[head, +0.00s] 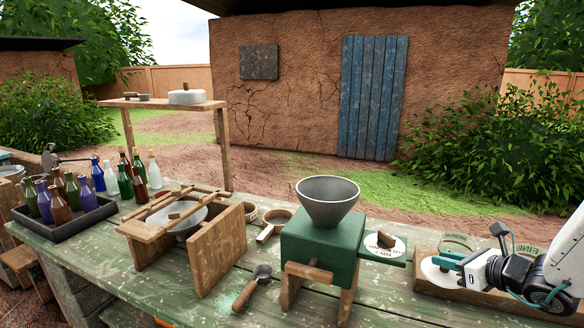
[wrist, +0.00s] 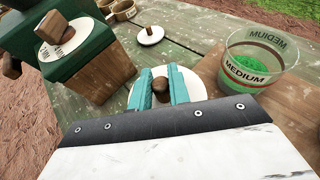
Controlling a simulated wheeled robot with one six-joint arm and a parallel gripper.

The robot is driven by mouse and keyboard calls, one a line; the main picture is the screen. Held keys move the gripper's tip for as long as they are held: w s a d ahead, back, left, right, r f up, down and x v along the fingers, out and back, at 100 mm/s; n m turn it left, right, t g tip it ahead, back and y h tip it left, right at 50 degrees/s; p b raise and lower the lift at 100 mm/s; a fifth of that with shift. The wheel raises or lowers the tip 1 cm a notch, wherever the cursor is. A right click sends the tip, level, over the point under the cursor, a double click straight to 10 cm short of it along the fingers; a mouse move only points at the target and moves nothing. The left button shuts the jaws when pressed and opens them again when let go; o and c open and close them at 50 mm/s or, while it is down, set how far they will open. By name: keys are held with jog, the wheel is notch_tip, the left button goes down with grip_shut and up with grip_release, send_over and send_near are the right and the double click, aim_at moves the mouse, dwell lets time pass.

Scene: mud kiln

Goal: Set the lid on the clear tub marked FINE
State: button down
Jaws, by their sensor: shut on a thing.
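My gripper (wrist: 160,88) is shut on the brown knob of a white round lid (wrist: 146,77), between its teal fingers. The lid also shows in the head view (head: 431,273), at the left end of a wooden tray (head: 425,287). I cannot tell whether it touches anything below. The clear tub marked FINE (head: 499,250) stands to the right, partly hidden behind my gripper and arm; it is outside the wrist view. The clear tub marked MEDIUM (wrist: 262,62), holding green powder, stands to the right of the lid in the wrist view.
Another white lid (wrist: 150,36) with a brown knob lies on the table. A green mill (head: 318,258) with a grey hopper stands to the left of the tray. Farther left are a wooden stand (head: 216,255) and a crate of bottles (head: 88,218).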

jog(key=shift+w+r, duration=0.1)
jog(key=shift+r, duration=0.2)
notch_tip(320, 180, down, 7)
jog(key=shift+d, duration=0.1)
